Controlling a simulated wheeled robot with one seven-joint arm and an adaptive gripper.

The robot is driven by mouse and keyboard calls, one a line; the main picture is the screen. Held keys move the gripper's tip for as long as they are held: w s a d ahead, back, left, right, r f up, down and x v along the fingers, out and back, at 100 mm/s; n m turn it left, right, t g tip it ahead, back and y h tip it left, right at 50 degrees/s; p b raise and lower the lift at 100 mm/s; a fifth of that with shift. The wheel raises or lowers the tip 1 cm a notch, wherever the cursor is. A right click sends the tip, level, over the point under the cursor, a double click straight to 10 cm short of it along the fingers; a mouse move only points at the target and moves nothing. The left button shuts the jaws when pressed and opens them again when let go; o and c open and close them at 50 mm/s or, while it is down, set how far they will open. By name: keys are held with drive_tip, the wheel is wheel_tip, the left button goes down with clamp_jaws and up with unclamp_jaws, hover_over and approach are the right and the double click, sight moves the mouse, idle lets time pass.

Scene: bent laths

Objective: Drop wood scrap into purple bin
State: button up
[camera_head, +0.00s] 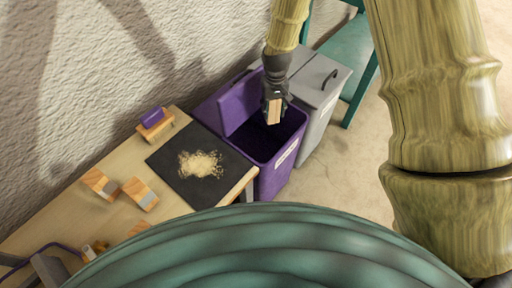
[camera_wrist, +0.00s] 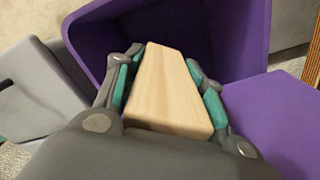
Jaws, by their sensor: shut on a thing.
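The wood scrap (camera_wrist: 168,92) is a pale, plain block, held between the teal pads of my gripper (camera_wrist: 166,85) in the wrist view. In the head view my gripper (camera_head: 274,104) is shut on the scrap (camera_head: 274,112) and hangs over the open top of the purple bin (camera_head: 286,155). The bin also shows in the wrist view (camera_wrist: 257,35), its dark inside beyond the block. The bin's purple lid is tipped back on the wall side. The bin's floor is in shadow, so I cannot tell what lies in it.
A grey bin (camera_head: 318,82) with a closed lid stands beside the purple one. A workbench (camera_head: 82,190) at left bears a dark mat (camera_head: 195,187) with sawdust, a purple-topped brush (camera_head: 154,121) and several wooden blocks. A teal chair (camera_head: 350,55) stands behind.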

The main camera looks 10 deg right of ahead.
drive_tip(key=shift+f, duration=0.6)
drive_tip(key=o, duration=1.1)
drive_tip(key=shift+o, duration=0.2)
drive_tip(key=shift+r, duration=6.05)
